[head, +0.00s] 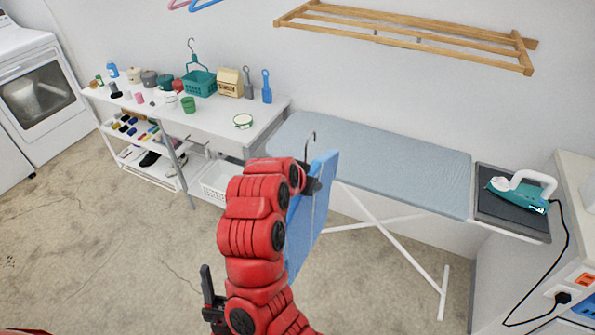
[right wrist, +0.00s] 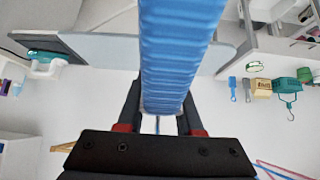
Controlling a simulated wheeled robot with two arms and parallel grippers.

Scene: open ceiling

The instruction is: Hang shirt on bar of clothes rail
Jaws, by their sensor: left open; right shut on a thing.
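A blue shirt (head: 312,215) hangs in the middle of the head view, seen nearly edge-on, with a dark hanger hook (head: 311,142) above it. My right gripper (head: 313,184) is shut on the shirt near its top. In the right wrist view the blue shirt (right wrist: 180,50) runs up between the two fingers of my right gripper (right wrist: 160,112). My left gripper (head: 209,295) is low in the head view, open and empty, partly hidden behind the red right arm. I cannot make out a clothes rail bar for certain in either view.
An ironing board (head: 390,165) stands behind the shirt, with an iron (head: 522,190) at its right end. A white shelf table (head: 215,122) with several items is at left. A wooden rack (head: 410,35) is on the wall. Coloured hangers (head: 200,5) show at the top edge.

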